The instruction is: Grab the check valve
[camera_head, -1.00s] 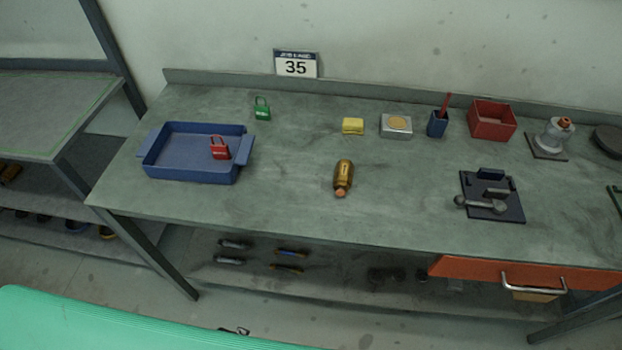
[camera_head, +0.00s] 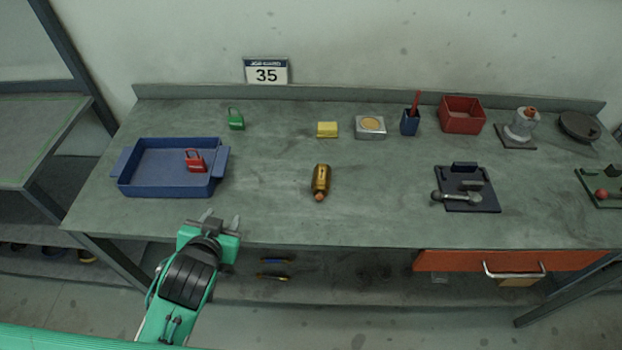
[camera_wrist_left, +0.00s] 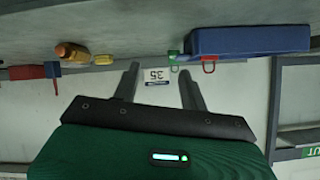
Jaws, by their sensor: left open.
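The check valve (camera_head: 320,181) is a brass, bottle-shaped fitting with an orange-copper end. It lies on the workbench near the middle, its copper end toward the front edge. It also shows in the left wrist view (camera_wrist_left: 72,51), upper left, where the picture is upside down. My left gripper (camera_head: 222,219) is at the front edge of the bench, left of the valve and apart from it. Its two fingers (camera_wrist_left: 160,88) are spread with nothing between them. My right gripper is in neither view.
A blue tray (camera_head: 117,174) with a red padlock (camera_head: 195,161) is at the left. A green padlock (camera_head: 236,119), yellow block (camera_head: 327,130), grey box (camera_head: 370,128) and red bin (camera_head: 462,115) stand behind. A dark fixture (camera_head: 480,200) is right. The bench around the valve is clear.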

